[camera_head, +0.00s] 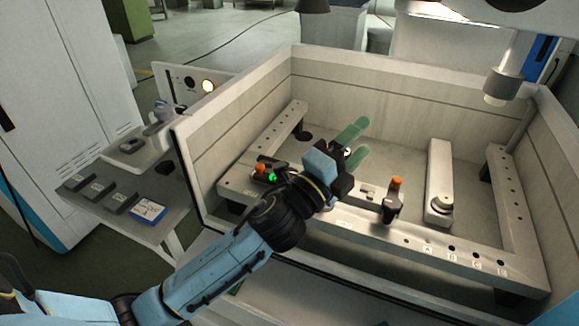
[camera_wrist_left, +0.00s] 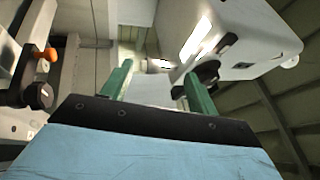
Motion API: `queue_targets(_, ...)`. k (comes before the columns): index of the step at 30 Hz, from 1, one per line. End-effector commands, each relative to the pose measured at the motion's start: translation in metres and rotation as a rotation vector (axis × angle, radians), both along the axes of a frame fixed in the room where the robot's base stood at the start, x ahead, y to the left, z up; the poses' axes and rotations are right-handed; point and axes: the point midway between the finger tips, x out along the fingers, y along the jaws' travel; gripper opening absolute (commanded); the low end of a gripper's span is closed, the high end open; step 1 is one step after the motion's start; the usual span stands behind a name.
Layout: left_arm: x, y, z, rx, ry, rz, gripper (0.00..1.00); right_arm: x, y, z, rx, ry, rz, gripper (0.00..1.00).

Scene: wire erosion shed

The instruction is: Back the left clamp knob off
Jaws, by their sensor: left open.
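The left clamp (camera_head: 280,167) sits on the near rail of the tank, dark, with an orange knob (camera_head: 260,168) on top and a small green spot beside it. My left forearm and wrist pass just right of it and partly cover it. My left gripper (camera_head: 363,137) is open and empty, its green fingers beyond the rail over the tank, apart from the clamp. In the left wrist view the fingers (camera_wrist_left: 155,85) stand apart with nothing between them. A clamp with an orange knob (camera_wrist_left: 46,54) shows at the left edge there; I cannot tell which clamp. My right gripper is not in view.
A second clamp with an orange knob (camera_head: 397,182) stands on the rail to the right. A pale bar (camera_head: 439,175) lies beyond it. A nozzle (camera_head: 502,86) hangs at upper right. Tank walls (camera_head: 400,105) enclose the work area. A side shelf (camera_head: 125,190) stands left.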

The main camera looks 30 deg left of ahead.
Motion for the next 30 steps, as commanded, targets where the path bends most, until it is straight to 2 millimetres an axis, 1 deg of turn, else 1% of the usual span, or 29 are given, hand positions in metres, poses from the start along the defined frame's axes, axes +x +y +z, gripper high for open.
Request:
queue_targets(1,0.002,-0.02,0.023,0.132,-0.148,-0.056,0.59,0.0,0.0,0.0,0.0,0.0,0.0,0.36)
queue_targets(3,-0.004,-0.049,0.044,0.327,-0.359,-0.138,0.59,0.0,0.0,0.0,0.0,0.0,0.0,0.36)
queue_targets(5,-0.012,-0.072,0.055,0.495,-0.537,-0.207,0.59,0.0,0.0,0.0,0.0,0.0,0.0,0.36)
queue_targets(6,-0.017,-0.086,0.058,0.609,-0.653,-0.253,0.59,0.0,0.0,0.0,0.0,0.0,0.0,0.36)
queue_targets(8,-0.025,-0.103,0.056,0.781,-0.824,-0.323,0.59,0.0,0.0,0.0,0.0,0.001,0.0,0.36)
queue_targets(9,-0.029,-0.111,0.051,0.897,-0.935,-0.373,0.59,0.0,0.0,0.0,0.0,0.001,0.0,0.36)
queue_targets(11,-0.034,-0.119,0.04,1.07,-1.094,-0.453,0.59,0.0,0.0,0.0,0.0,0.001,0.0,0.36)
queue_targets(13,-0.034,-0.119,0.022,1.271,-1.268,-0.556,0.59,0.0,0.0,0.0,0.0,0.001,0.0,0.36)
queue_targets(14,-0.032,-0.115,0.014,1.357,-1.336,-0.605,0.59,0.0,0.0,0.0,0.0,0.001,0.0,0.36)
queue_targets(15,-0.029,-0.108,0.002,1.468,-1.421,-0.676,0.59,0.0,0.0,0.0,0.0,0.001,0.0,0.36)
queue_targets(17,-0.021,-0.089,-0.013,1.634,-1.535,-0.796,0.59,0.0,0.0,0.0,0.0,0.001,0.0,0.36)
queue_targets(18,-0.015,-0.073,-0.022,1.739,-1.598,-0.886,0.59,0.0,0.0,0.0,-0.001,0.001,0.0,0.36)
queue_targets(20,-0.003,-0.043,-0.031,1.888,-1.671,-1.035,0.59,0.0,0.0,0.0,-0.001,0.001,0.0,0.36)
queue_targets(21,0.004,-0.02,-0.034,1.975,-1.703,-1.142,0.59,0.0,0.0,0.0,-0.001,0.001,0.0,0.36)
queue_targets(23,0.014,0.015,-0.034,2.086,-1.727,-1.305,0.59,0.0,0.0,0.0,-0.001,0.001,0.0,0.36)
queue_targets(24,0.02,0.037,-0.031,2.144,-1.726,-1.414,0.59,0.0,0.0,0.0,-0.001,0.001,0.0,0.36)
queue_targets(25,0.023,0.054,-0.028,-2.165,1.708,1.481,0.59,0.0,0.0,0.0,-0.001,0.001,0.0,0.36)
queue_targets(27,0.028,0.087,-0.019,-2.078,1.569,1.536,0.59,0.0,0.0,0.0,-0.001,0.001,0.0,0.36)
queue_targets(30,0.03,0.122,-0.006,-1.993,1.431,1.6,0.59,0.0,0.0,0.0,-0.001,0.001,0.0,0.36)
